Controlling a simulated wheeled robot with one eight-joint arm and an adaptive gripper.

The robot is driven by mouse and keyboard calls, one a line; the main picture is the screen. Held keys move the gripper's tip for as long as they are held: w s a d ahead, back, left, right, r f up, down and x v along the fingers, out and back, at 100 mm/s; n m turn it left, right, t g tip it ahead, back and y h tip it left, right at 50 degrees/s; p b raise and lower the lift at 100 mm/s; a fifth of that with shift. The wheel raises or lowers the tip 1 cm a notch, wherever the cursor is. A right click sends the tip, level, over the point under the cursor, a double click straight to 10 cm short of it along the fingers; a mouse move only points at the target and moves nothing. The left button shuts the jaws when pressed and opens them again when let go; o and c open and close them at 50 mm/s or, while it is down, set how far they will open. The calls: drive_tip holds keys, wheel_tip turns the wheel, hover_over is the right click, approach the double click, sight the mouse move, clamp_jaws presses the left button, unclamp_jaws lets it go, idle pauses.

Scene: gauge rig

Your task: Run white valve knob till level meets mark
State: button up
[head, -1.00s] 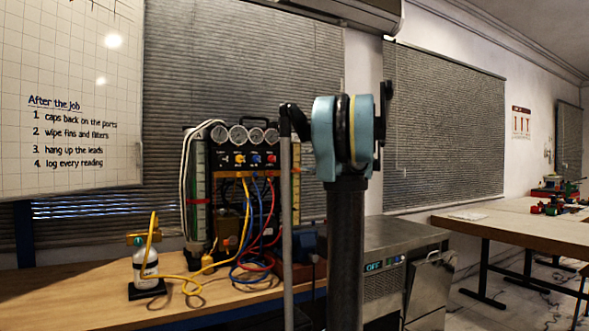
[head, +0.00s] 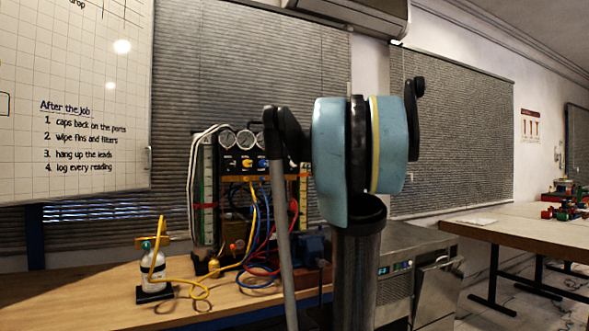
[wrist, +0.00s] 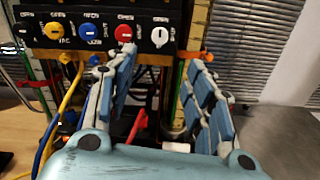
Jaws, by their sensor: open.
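The white valve knob (wrist: 159,37) is at the right end of the knob row on the black panel (wrist: 100,12) in the wrist view. Red (wrist: 123,33), blue (wrist: 88,31) and yellow (wrist: 52,31) knobs sit to its left. My gripper (wrist: 165,82) is open and empty, its blue-padded fingers spread below the panel, apart from the white knob. A scaled column (wrist: 198,25) stands just right of the panel; its level and mark are too unclear to read. In the head view my arm hides the panel's right part and the white knob.
Yellow, blue and red hoses (head: 262,235) hang below the panel onto the wooden bench (head: 100,290). A small bottle (head: 153,268) stands at left. A metal appliance (head: 400,260) stands to the right of the bench.

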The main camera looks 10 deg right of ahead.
sight(295, 164)
drive_tip(key=x, duration=1.7)
drive_tip(key=shift+f, duration=0.1)
drive_tip(key=c, duration=1.1)
